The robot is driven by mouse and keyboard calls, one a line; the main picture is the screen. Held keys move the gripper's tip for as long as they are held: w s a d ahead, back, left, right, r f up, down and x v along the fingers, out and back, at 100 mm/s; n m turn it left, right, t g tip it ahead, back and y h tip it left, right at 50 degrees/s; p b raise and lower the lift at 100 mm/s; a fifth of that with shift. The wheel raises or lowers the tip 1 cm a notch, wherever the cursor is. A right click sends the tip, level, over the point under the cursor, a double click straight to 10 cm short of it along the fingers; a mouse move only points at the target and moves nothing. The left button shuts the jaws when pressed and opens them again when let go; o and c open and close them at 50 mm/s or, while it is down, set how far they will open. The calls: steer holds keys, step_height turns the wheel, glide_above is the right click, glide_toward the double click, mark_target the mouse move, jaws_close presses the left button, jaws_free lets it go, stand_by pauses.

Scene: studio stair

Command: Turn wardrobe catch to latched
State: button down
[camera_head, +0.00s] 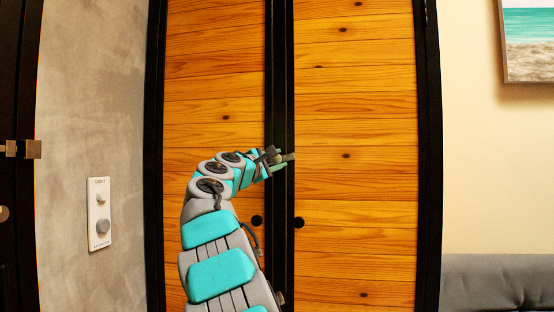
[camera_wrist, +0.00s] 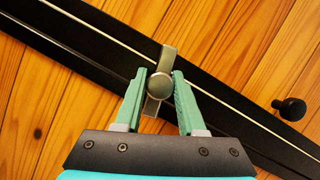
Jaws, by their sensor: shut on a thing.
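The wardrobe catch (camera_wrist: 168,54) is a metal bar with a round hub, set on the black frame where the two wardrobe doors meet. In the wrist view the bar lies roughly across the seam. In the head view the catch (camera_head: 288,157) shows as a small, near-level bar reaching toward the right door. My gripper (camera_wrist: 160,88) has its green fingers on either side of the hub and is shut on the catch. In the head view my gripper (camera_head: 276,160) partly hides the catch.
The left door (camera_head: 215,70) and right door (camera_head: 355,100) are wooden and look closed. Black knobs (camera_head: 299,223) sit below the catch; one knob (camera_wrist: 290,108) shows in the wrist view. A light switch panel (camera_head: 98,214) is on the left wall. A grey seat (camera_head: 497,282) stands right.

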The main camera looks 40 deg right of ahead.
steer(key=shift+m+g, duration=0.3)
steer(key=shift+m, duration=0.7)
steer(key=shift+y, duration=0.3)
steer(key=c, duration=0.5)
jaws_free()
steer(key=b+v, duration=0.1)
steer(key=v, duration=0.6)
steer(key=shift+s+a, duration=0.15)
steer(key=shift+a, duration=0.15)
